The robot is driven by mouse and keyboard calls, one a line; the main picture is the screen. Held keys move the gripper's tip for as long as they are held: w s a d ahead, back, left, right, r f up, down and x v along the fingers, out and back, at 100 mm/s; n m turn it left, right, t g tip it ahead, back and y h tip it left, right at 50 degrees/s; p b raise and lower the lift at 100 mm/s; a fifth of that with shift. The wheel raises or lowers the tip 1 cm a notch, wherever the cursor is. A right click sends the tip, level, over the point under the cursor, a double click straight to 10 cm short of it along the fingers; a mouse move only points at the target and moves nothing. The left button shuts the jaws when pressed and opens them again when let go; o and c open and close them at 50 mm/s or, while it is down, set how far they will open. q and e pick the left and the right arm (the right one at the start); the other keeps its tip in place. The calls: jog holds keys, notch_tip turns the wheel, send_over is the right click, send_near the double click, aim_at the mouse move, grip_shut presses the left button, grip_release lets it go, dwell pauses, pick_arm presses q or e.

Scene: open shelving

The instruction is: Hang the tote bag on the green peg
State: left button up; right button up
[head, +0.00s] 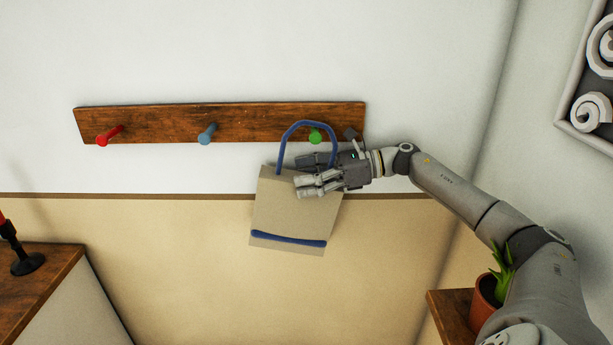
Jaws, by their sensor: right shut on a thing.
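The tote bag (290,215) is beige with a blue stripe near its bottom and a blue loop handle (281,147). It hangs slightly tilted in front of the wall. My right gripper (303,176) comes in from the right and is shut on the bag near its top right edge, covering part of it. The green peg (316,136) is on the right part of the wooden rail and shows inside the handle's outline, just above my gripper. I cannot tell whether the handle is around the peg or only in front of it. My left gripper is not in view.
The wooden rail (160,120) also bears a red peg (108,136) and a blue peg (207,133), both empty. A cabinet (50,285) with a dark candle holder (27,264) stands at lower left. A potted plant (484,300) is at lower right, beside my right arm.

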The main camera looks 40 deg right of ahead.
jog(key=o, duration=1.7)
jog(key=shift+a+r, duration=0.1)
jog(key=shift+r, duration=0.1)
jog(key=shift+o, duration=0.2)
